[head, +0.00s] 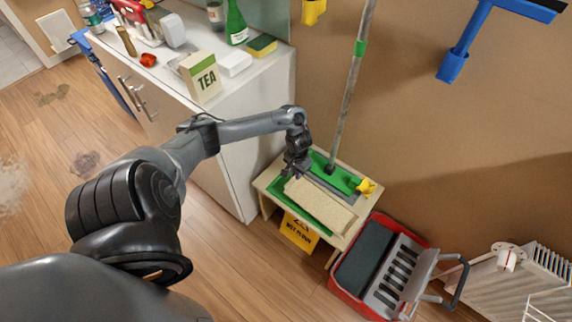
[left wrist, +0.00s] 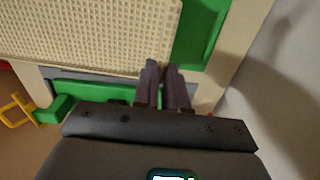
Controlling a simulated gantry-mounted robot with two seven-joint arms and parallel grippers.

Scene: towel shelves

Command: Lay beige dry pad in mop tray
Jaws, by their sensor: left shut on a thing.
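The beige pad (head: 321,205) is a flat, ribbed rectangle over the green tray (head: 297,211), which sits on a small light wooden table. Green shows along the pad's left side and beyond its far end. I cannot tell whether the pad rests fully on the tray floor. My left gripper (head: 290,176) is at the pad's far left end, shut on its edge. In the left wrist view, the fingertips (left wrist: 162,70) meet the edge of the pad (left wrist: 85,30), with the green tray (left wrist: 198,35) beside it. My right gripper is not in view.
A small yellow object (head: 366,186) sits at the table's right edge. A red bucket (head: 345,292) with a grey wringer stands at right. A white cabinet (head: 245,130) with a tea box (head: 201,78) stands left of the table.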

